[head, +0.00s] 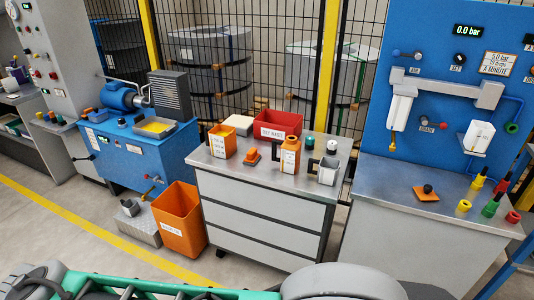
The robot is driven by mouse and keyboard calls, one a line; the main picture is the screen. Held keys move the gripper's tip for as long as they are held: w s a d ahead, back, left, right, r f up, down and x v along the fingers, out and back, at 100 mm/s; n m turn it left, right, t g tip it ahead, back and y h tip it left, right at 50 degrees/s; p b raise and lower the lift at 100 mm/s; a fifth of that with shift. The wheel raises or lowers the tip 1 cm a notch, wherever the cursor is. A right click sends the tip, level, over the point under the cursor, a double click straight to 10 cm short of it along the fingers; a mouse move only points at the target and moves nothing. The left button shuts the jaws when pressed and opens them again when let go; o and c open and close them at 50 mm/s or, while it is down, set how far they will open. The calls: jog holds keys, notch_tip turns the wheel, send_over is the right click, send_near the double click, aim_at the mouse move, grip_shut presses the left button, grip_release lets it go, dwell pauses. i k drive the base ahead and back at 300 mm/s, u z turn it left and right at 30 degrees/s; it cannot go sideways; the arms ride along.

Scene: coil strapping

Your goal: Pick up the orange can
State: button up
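The orange can (291,158) stands upright on the metal top of a grey drawer cabinet (262,205), towards its right half. It has a pale label, a narrower neck and a dark handle on its left side. A grey metal jug (328,171) stands just to its right, and a small orange object (251,156) lies to its left. The can is not held by anything. My gripper's fingers do not show; only grey and teal parts, which seem to be my own body, show along the bottom edge.
An orange box (222,144), a red bin (276,126) and small capped containers (309,143) share the cabinet top. An orange waste bin (180,222) stands on the floor to its left. A blue panel bench (420,205) stands at the right. Floor is clear at front left.

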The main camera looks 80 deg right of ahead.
aim_at(289, 160)
jog(key=z, duration=0.35)
jog(key=i, duration=0.9)
jog(key=z, duration=1.35)
jog(key=i, duration=0.6)
jog(key=z, duration=0.65)
